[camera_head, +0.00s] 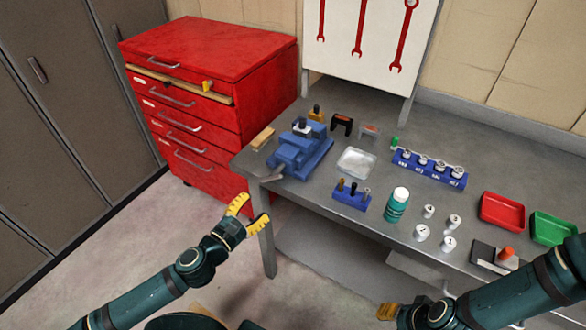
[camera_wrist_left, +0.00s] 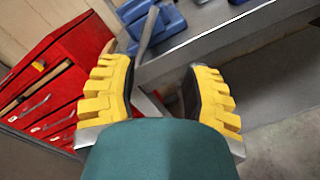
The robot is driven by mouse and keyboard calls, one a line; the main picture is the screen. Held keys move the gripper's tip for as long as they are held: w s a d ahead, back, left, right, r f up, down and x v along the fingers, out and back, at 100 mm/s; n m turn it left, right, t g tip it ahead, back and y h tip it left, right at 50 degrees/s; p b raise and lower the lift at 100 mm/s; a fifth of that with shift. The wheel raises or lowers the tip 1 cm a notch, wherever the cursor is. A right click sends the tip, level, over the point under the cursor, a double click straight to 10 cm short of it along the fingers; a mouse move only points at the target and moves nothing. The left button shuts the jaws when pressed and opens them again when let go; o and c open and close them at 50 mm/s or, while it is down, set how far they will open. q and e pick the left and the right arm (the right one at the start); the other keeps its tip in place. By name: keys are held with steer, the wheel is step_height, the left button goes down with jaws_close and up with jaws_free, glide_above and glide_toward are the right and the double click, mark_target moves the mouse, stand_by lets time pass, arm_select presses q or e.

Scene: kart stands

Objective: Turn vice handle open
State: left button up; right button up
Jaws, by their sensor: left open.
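A blue vice (camera_head: 300,152) sits at the left front corner of the grey workbench. Its grey bar handle (camera_head: 272,177) sticks out past the bench's front edge, slanting down to the left. My left gripper (camera_head: 248,214) is open and empty, in front of and a little below the handle, apart from it. In the left wrist view the handle (camera_wrist_left: 149,32) stands ahead, between the lines of the yellow fingers (camera_wrist_left: 158,72), with part of the blue vice (camera_wrist_left: 168,18) behind it. My right gripper (camera_head: 388,312) shows at the bottom; its opening is unclear.
A red drawer cabinet (camera_head: 215,85) stands left of the workbench (camera_head: 330,185). A clear tray (camera_head: 356,162), a blue bit holder (camera_head: 351,196), a green bottle (camera_head: 397,205) and several white cylinders lie right of the vice. Floor in front is free.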

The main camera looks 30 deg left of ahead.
arm_select(q)
steer(key=a, duration=0.1)
steer(key=b, duration=0.6)
glide_toward(276, 170)
steer(key=w+f, duration=0.2)
steer(key=shift+n+y, duration=0.3)
steer(key=shift+y, duration=0.1)
steer(key=w, duration=0.5)
steer(key=w+d, duration=0.1)
steer(key=w, duration=0.2)
steer(key=shift+d+r, duration=0.15)
steer(key=shift+r, duration=0.25)
steer(key=shift+s, duration=0.1)
jaws_close()
